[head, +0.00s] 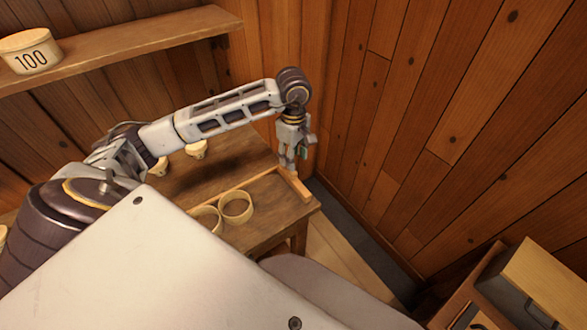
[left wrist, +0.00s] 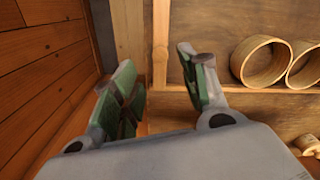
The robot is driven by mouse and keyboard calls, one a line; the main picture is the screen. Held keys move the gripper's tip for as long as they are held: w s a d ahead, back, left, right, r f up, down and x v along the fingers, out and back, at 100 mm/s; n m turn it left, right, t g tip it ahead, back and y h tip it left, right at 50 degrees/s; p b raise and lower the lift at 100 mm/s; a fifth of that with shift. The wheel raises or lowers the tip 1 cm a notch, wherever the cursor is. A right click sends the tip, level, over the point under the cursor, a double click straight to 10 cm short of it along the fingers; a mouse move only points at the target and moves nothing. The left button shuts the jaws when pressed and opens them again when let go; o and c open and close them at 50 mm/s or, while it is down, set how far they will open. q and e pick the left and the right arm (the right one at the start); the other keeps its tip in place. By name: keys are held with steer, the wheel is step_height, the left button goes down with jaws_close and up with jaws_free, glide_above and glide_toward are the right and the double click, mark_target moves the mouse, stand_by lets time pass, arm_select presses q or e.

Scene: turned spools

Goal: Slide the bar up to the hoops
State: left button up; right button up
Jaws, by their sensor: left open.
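The bar (head: 297,186) is a light wooden strip lying near the right end of the wooden table. In the left wrist view the bar (left wrist: 160,32) runs up the picture. Two pale hoops rest on the table to its left, a nearer-right one (head: 236,207) and one partly hidden by my body (head: 206,217). They show at the right of the left wrist view (left wrist: 262,62). My left gripper (head: 289,165) is open at the bar's far end, its green-padded fingers (left wrist: 157,65) apart on either side of the bar's line. Contact cannot be told. My right gripper is out of view.
A thin wooden rail (head: 248,180) runs along the table behind the hoops. Small pale spools (head: 196,149) stand farther back. A shelf (head: 130,45) holds a tub marked 100 (head: 30,50). A plank wall rises close on the right. Wooden boxes (head: 545,280) stand at lower right.

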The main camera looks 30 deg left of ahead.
mark_target(294, 179)
arm_select(q)
steer(key=shift+f+p, duration=0.35)
steer(key=shift+f, duration=2.95)
steer(key=shift+c, duration=0.3)
jaws_close()
